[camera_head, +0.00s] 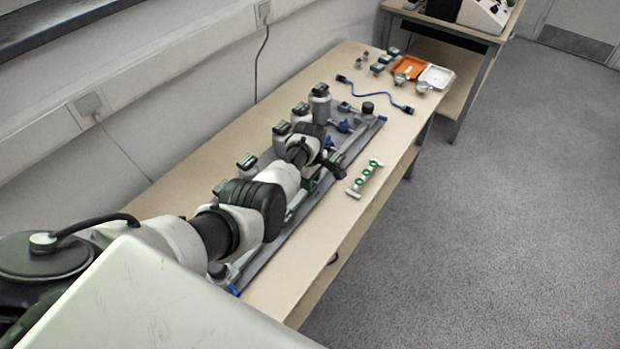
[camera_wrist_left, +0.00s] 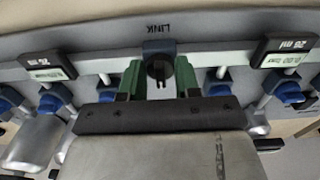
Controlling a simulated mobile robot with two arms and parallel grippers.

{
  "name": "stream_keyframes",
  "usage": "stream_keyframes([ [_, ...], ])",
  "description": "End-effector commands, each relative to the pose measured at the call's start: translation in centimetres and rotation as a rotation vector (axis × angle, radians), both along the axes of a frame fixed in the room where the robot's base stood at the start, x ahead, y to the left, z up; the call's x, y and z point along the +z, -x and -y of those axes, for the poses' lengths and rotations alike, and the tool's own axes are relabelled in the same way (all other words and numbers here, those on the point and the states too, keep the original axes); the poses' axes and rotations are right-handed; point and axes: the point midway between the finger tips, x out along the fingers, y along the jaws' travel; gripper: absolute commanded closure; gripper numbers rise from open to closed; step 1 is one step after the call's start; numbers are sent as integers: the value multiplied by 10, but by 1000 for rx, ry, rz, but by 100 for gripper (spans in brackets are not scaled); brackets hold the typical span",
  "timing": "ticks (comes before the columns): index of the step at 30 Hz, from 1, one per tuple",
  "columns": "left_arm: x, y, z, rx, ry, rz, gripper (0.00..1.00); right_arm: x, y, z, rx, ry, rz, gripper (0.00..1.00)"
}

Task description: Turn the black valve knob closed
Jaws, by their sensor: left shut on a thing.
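The black valve knob (camera_wrist_left: 160,70) sits on a grey panel under the word LINK in the left wrist view. My left gripper (camera_wrist_left: 160,82) has its two green fingers on either side of the knob, shut on it. A slot or dark bar shows on the knob's face. In the head view my left gripper (camera_head: 318,180) is low over the grey rig board (camera_head: 265,250), and the arm and gripper hide the knob there. My right gripper is not in view.
Display units marked 25 ml (camera_wrist_left: 287,50) and blue valves (camera_wrist_left: 290,92) flank the knob. Grey canisters (camera_head: 320,105) stand along the rig's wall side. A green-ringed manifold (camera_head: 364,178), a blue cable (camera_head: 375,93), an orange tray (camera_head: 409,67) and a white tray (camera_head: 436,77) lie on the table.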

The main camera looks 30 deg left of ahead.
Motion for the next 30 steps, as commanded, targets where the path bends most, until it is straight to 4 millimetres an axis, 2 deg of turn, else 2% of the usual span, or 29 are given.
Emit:
stream_keyframes([
  [3,0,0,0,2,0,1,92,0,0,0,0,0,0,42],
  [4,0,0,0,2,0,1,63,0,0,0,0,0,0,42],
  [8,0,0,0,1,0,0,44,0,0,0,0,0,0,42],
  [16,1,0,0,0,0,0,44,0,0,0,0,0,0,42],
  [19,8,0,0,0,0,1,44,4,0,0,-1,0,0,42],
  [24,36,0,0,1,0,3,44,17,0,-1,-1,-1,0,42],
  [30,74,-1,0,1,0,4,44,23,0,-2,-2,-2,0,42],
])
